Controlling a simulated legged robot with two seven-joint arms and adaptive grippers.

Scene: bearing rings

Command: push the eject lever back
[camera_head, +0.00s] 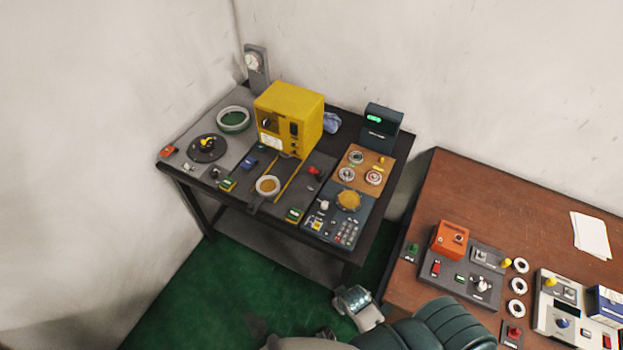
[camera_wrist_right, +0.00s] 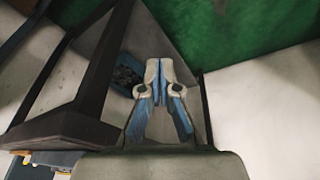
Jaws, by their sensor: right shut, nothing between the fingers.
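No part is marked as the eject lever, and I cannot tell which control it is. Candidates on the dark table (camera_head: 300,240) are a red-knobbed control (camera_head: 315,172) right of the yellow machine (camera_head: 290,115), and a yellow-handled part on a black disc (camera_head: 207,148) to its left. My right gripper (camera_head: 353,298) is low in front of the table's near right corner, apart from all the controls. In the right wrist view my right gripper (camera_wrist_right: 159,68) is shut and empty, its fingertips together. My left gripper is not in view.
A brown table (camera_head: 460,195) at the right carries an orange box (camera_head: 450,238), several white rings and other controls. White papers (camera_head: 590,236) lie on it. Green floor (camera_head: 190,300) is open before the dark table. Walls close off the back.

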